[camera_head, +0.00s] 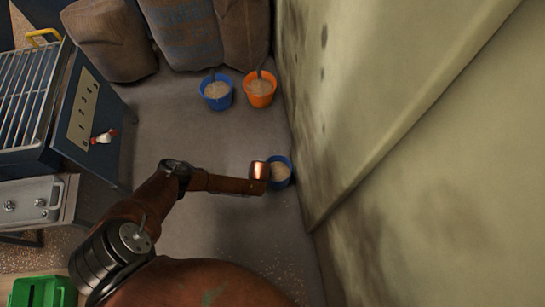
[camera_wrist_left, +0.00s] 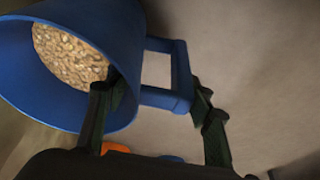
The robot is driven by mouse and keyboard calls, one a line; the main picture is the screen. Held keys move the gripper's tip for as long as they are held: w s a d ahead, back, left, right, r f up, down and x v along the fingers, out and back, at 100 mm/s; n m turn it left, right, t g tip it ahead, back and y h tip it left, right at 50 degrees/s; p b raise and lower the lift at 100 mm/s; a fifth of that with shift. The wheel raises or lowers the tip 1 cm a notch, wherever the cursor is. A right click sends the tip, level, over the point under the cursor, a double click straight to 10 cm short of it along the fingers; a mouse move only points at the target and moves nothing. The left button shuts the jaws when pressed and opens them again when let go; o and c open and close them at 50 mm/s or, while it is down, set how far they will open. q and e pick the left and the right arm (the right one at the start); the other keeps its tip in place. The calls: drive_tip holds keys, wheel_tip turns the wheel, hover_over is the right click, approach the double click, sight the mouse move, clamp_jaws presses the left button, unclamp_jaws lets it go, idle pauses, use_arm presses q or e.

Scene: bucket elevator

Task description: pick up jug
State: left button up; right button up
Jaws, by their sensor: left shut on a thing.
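A blue jug (camera_head: 287,161) filled with pale grain is at the end of my left arm, close to the wall at the right. It also shows large in the left wrist view (camera_wrist_left: 128,30), tilted, with grain inside and a square blue handle on its side. My left gripper (camera_wrist_left: 162,98) has its two dark fingers on either side of the lower part of that handle and is shut on it. In the head view the fingers are hidden or too small to make out. I cannot tell whether the jug touches the floor. My right gripper is not in view.
Another blue jug (camera_head: 206,90) and an orange jug (camera_head: 270,99), both with grain, stand by brown sacks (camera_head: 185,30) at the back. A pale wall (camera_head: 390,110) bounds the right. A blue machine (camera_head: 75,150) with a grille is left, with a green bin (camera_head: 22,300) below.

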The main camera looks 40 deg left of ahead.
use_arm(q)
drive_tip(key=shift+s+a+f, duration=0.1)
drive_tip(key=shift+s+a, duration=0.1)
clamp_jaws()
drive_tip(key=shift+w, duration=0.1)
